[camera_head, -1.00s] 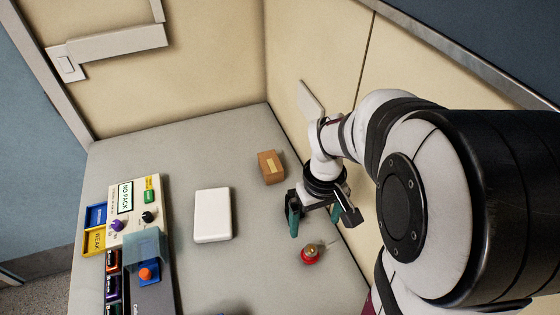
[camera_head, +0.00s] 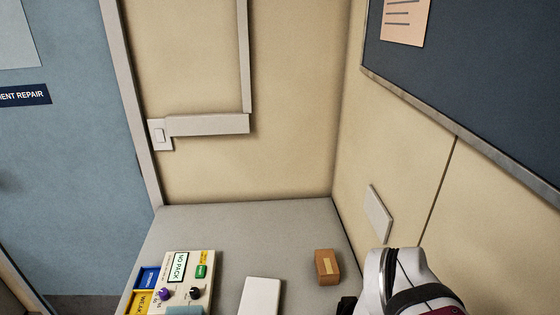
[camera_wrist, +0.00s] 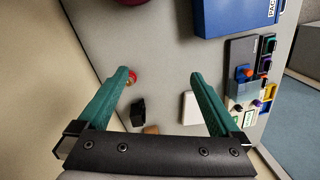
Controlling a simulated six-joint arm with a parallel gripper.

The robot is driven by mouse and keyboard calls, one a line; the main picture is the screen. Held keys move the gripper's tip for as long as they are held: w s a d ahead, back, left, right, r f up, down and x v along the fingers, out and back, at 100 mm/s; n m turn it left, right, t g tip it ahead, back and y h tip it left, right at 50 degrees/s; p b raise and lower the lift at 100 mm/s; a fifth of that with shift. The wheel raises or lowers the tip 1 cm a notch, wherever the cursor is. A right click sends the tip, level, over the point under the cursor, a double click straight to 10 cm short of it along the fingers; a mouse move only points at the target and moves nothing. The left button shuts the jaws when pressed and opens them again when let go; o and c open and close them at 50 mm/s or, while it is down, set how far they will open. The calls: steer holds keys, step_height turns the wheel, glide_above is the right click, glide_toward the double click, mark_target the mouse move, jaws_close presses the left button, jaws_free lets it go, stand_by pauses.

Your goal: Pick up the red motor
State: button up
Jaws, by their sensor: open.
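The red motor (camera_wrist: 132,78) is small and round, with a gold-coloured part. In the wrist view it shows just beside the tip of the left teal finger, which partly hides it. It lies on the grey table top. My gripper (camera_wrist: 160,75) is open, with both teal fingers spread wide and nothing held between them. I cannot tell its exact height above the table. The head view does not show the motor, and the fingers are out of that frame.
A small black object (camera_wrist: 138,110), a brown box (camera_head: 327,266) and a white box (camera_head: 260,297) are near. The pump panel (camera_head: 178,268) with blue and yellow bins stands left. A blue case (camera_wrist: 235,14) and a red item (camera_wrist: 131,2) show at the wrist view's top.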

steer(key=s+a+f+m, duration=0.2)
steer(key=s+a, duration=0.1)
steer(key=s, duration=0.2)
steer(key=shift+s+y, duration=0.2)
steer(key=shift+y, duration=0.1)
steer(key=shift+a+f, duration=0.1)
steer(key=c, duration=0.4)
steer(key=shift+o, duration=0.2)
steer(key=w+d+f+n+g+h, duration=0.45)
steer(key=d+f+n+h, duration=0.45)
steer(key=n, duration=0.3)
steer(key=w+f+n+t+h, duration=0.1)
steer(key=w+f+n+t, duration=0.1)
steer(key=w+f+n, duration=0.1)
steer(key=w+f+n+t+h, duration=0.2)
steer(key=w+n, duration=0.1)
steer(key=n, duration=0.3)
steer(key=w+f+n+t+h, duration=0.2)
steer(key=w+f+n, duration=0.1)
steer(key=n, duration=0.1)
steer(key=shift+w+a+f+t, duration=0.1)
steer(key=shift+w+f+t, duration=0.1)
steer(key=shift+f+t, duration=0.15)
steer(key=shift+n, duration=0.4)
steer(key=x, duration=0.7)
steer(key=shift+s+f, duration=0.1)
steer(key=shift+f, duration=0.3)
